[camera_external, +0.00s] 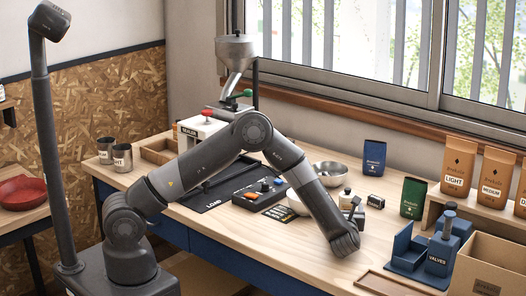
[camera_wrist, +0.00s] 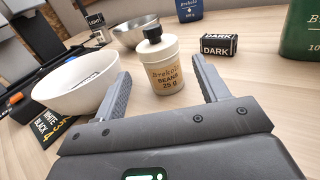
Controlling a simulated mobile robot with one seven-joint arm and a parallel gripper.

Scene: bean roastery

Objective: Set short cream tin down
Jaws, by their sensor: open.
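The short cream tin (camera_wrist: 166,72) has a black cap and a label reading "BEANS 25 g". In the wrist view it stands upright on the wooden table, between the tips of my gripper (camera_wrist: 159,68). My gripper is open, with a gap showing on each side of the tin. In the external view the tin (camera_external: 344,201) stands just beyond my gripper (camera_external: 356,212), which is partly hidden by my wrist. The tin's base is in view in the wrist view and appears to rest on the table.
A white bowl (camera_wrist: 78,88) is close to my left finger. A metal bowl (camera_wrist: 135,32) stands behind. A small black "DARK" block (camera_wrist: 219,45) is to the right, with a green bag (camera_external: 413,197) beyond. Bare table (camera_external: 300,240) lies toward the front edge.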

